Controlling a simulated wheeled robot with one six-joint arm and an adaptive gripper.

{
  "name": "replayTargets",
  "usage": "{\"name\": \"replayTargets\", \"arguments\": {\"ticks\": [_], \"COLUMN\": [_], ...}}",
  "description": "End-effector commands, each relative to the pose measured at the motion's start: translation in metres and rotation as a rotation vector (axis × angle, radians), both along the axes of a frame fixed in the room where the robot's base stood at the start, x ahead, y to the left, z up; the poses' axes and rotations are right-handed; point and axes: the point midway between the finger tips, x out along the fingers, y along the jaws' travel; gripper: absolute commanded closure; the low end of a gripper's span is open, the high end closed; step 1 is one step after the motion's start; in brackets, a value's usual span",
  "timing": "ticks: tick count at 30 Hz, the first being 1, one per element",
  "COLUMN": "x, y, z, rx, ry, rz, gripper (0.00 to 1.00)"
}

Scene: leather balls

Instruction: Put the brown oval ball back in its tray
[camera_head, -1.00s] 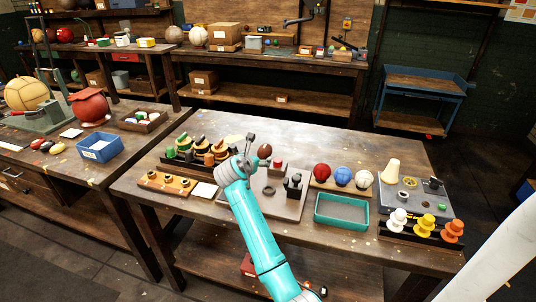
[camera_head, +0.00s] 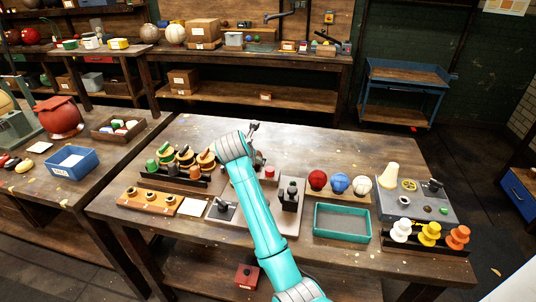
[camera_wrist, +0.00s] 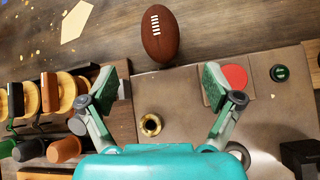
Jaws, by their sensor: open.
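The brown oval ball (camera_wrist: 160,30), with white laces, lies on the bare wooden table just past the grey mat's edge in the wrist view. In the head view my arm and gripper hide it. My gripper (camera_head: 257,145) is open and empty. In the wrist view its two fingers (camera_wrist: 158,88) are spread wide, with the ball ahead of them and apart from them. A green rectangular tray (camera_head: 342,237) stands empty at the table's front, right of my arm.
Red, blue and white balls (camera_head: 340,183) sit in a row behind the tray. A black rack with coloured spools (camera_head: 429,236) is at the right. Left of my gripper are wooden-topped holders (camera_head: 185,160). A black block (camera_head: 289,194) stands on the grey mat.

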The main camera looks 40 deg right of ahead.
Motion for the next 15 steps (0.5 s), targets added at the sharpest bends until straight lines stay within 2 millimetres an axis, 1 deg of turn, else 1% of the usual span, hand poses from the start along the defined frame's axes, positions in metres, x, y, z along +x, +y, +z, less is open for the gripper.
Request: {"name": "replayTargets", "arguments": {"ticks": [1, 5, 15], "x": [0.001, 0.003, 0.025], "y": [0.006, 0.002, -0.023], "z": [0.001, -0.003, -0.034], "rx": [0.01, 0.011, 0.009], "ry": [0.002, 0.005, 0.004], "rz": [0.008, 0.007, 0.006], "gripper": [0.1, 0.1, 0.1]}}
